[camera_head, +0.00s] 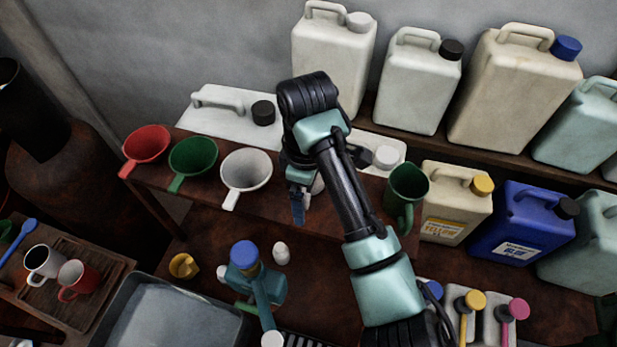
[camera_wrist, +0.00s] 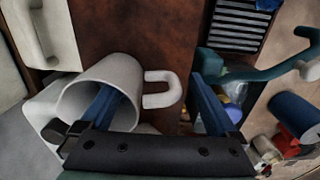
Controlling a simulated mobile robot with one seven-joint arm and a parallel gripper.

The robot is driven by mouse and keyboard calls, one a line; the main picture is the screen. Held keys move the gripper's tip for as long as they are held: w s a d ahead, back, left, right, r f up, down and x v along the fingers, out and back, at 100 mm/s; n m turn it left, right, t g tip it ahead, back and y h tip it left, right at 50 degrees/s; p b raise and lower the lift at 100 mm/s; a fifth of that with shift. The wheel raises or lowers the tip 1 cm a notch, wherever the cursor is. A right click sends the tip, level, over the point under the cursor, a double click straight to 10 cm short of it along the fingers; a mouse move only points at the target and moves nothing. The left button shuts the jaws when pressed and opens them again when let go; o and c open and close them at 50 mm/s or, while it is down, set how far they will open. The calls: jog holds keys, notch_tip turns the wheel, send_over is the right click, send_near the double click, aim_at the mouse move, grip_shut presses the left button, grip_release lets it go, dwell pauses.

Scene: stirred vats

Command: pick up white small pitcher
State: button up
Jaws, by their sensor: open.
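The white small pitcher (camera_wrist: 122,72) shows in the wrist view, its round mouth toward the camera and its looped handle pointing right. In the head view only a sliver of it (camera_head: 318,184) shows beside my gripper (camera_head: 298,205); my arm hides the rest. My gripper, also in the wrist view (camera_wrist: 155,88), is open with nothing held. Its left blue finger overlaps the pitcher's mouth and seems to reach into it. Its right finger is beyond the handle, so the near wall and handle lie between the fingers. I cannot tell whether either finger touches.
Red, green and white funnels (camera_head: 246,172) stand left of my gripper on the shelf. A green pitcher (camera_head: 405,190) stands to the right. Large jugs (camera_head: 418,85) line the back. A blue-capped teal container (camera_head: 250,280) and a metal basin (camera_head: 175,320) are lower down.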

jog(key=shift+f, duration=0.35)
jog(key=shift+c, duration=0.3)
grip_shut()
